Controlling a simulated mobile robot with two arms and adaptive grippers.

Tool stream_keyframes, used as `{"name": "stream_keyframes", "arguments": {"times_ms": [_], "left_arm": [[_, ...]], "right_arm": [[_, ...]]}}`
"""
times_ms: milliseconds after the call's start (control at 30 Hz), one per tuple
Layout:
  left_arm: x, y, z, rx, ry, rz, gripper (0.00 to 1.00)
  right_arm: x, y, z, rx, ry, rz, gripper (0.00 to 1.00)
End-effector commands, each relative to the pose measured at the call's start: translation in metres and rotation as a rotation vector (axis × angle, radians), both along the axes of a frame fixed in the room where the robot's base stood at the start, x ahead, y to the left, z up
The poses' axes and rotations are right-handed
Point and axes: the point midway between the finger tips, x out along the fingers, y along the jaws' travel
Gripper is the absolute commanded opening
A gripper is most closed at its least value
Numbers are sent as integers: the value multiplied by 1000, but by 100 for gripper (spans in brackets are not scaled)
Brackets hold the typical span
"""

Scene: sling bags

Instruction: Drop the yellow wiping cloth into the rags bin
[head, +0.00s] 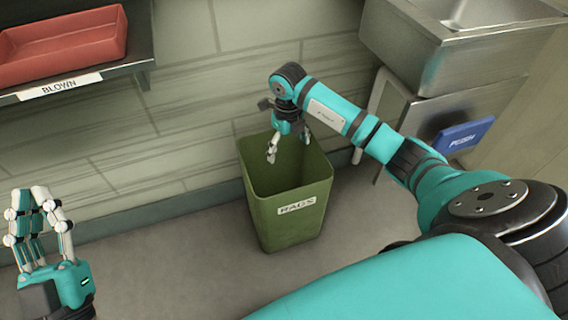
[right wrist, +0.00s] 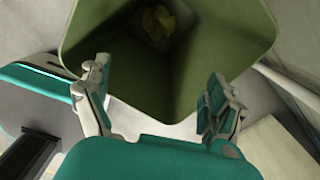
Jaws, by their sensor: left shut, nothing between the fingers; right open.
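The green rags bin (head: 290,215) stands on the floor against the wall, with a "RAGS" label on its front. My right gripper (head: 287,152) is over the bin's opening, pointing down, open and empty. In the right wrist view the yellow wiping cloth (right wrist: 158,22) lies crumpled inside the bin, at the bottom. That view shows the open right fingers (right wrist: 160,105) apart above the bin (right wrist: 225,45), with nothing between them. The cloth is hidden in the head view by the bin's walls. My left gripper (head: 40,200) is at the lower left, fingers up, shut and empty.
A shelf at the upper left holds a red tray (head: 65,50) above a "BLOWN" label (head: 60,87). A metal sink (head: 440,60) is at the upper right, with a blue "PUSH" flap (head: 465,136) below it. The floor left of the bin is clear.

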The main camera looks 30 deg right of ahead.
Motion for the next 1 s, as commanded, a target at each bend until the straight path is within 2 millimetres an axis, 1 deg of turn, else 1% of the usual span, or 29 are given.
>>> {"name": "stream_keyframes", "arguments": {"times_ms": [133,233,367,500,600,700,833,1000], "left_arm": [[0,0,0,0,-1,0,0],[0,0,0,-1,-2,0,0],[0,0,1,-1,-2,0,0],[0,0,0,-1,-2,0,0],[0,0,0,-1,-3,0,0],[0,0,0,-1,-3,0,0],[0,0,0,-1,-3,0,0],[0,0,0,-1,-2,0,0]], "right_arm": [[0,0,3,0,-1,0,92],[1,0,14,-1,-3,0,92],[1,-1,39,-2,-5,0,92],[1,-1,70,0,-5,0,92],[1,0,89,0,-4,1,92],[1,0,104,0,-3,0,92],[0,0,116,-1,-1,0,92],[0,0,120,0,1,1,92]]}}
